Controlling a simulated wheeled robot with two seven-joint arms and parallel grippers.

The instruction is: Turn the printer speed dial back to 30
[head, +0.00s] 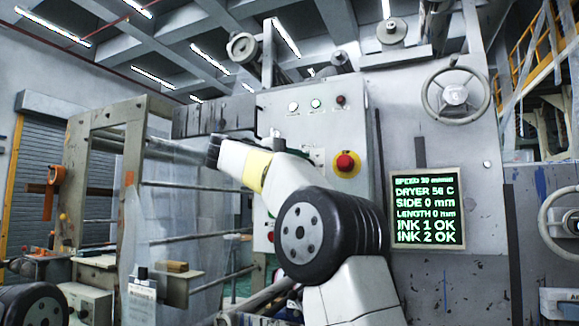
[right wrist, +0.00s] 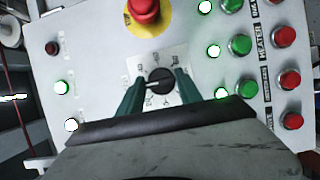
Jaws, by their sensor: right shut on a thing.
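The speed dial (right wrist: 160,81) is a black round knob on a white scale plate (right wrist: 169,57) in the right wrist view. Its white pointer line points left in that view. My right gripper (right wrist: 160,90) has its two green fingers on either side of the dial, shut on it. In the head view my right arm covers the gripper and the dial. The display screen (head: 428,208) shows green text; its small top line starts with SPEED and seems to read 30. My left gripper is out of view.
A red emergency stop button (right wrist: 143,10) on a yellow base is close to the dial; it also shows in the head view (head: 345,163). Green and red buttons (right wrist: 239,44) sit to the right in the wrist view. A handwheel (head: 455,95) is above the screen.

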